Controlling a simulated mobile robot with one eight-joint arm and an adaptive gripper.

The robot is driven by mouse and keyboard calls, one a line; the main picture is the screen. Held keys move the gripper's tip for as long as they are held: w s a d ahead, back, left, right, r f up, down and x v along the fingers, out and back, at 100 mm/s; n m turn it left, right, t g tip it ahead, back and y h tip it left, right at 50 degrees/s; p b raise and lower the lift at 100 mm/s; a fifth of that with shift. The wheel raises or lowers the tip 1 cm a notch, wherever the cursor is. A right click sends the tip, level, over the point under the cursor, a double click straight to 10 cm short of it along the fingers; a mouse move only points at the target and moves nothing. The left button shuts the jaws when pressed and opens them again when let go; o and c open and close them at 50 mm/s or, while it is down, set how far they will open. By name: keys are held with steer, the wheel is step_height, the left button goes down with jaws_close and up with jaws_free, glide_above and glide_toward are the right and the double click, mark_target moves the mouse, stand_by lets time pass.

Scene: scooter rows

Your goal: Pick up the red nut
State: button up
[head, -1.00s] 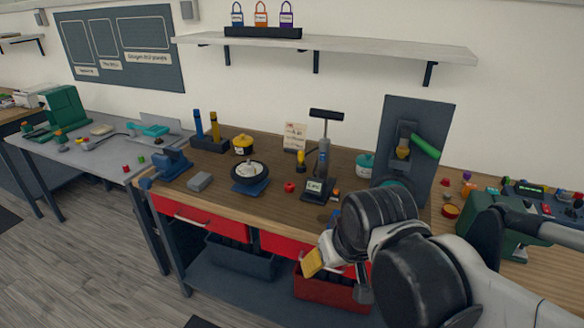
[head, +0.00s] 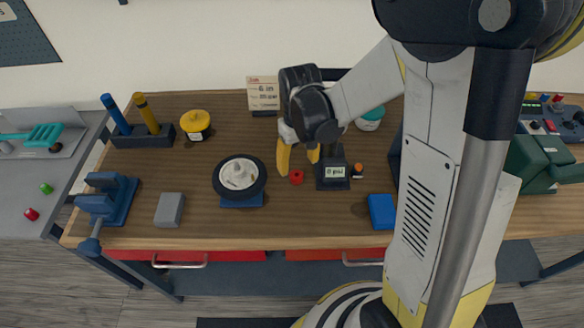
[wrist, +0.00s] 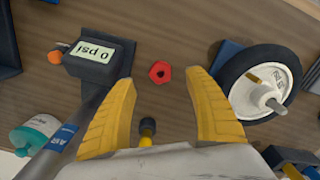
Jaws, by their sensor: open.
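The red nut (head: 296,177) lies on the wooden workbench (head: 330,232), between the wheel and the pump's base. In the wrist view the red nut (wrist: 159,71) is a small hexagonal piece with a dark centre hole. My gripper (head: 298,160) is open, with yellow fingers pointing down over the bench close to the nut. In the wrist view my gripper (wrist: 160,92) has its fingers spread wide, and the nut shows in the gap near the tips. The nut is apart from both fingers. A yellow-and-black handled tool (wrist: 147,130) shows between the fingers, closer to the palm.
The pump base (head: 332,172) with its "0 psi" display stands just right of the nut. The wheel (head: 239,176) sits on a blue stand to the left. A blue block (head: 382,211) and grey block (head: 169,210) lie near the front edge. Bare bench lies in front of the nut.

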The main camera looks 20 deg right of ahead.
mark_target(296, 176)
steer(key=shift+f, duration=0.8)
steer(key=f+b, duration=0.1)
steer(key=f, duration=0.2)
steer(key=w+f+b, duration=0.1)
steer(key=f, duration=0.2)
steer(key=shift+b, duration=0.3)
steer(key=shift+r, duration=0.15)
steer(key=c, duration=1.1)
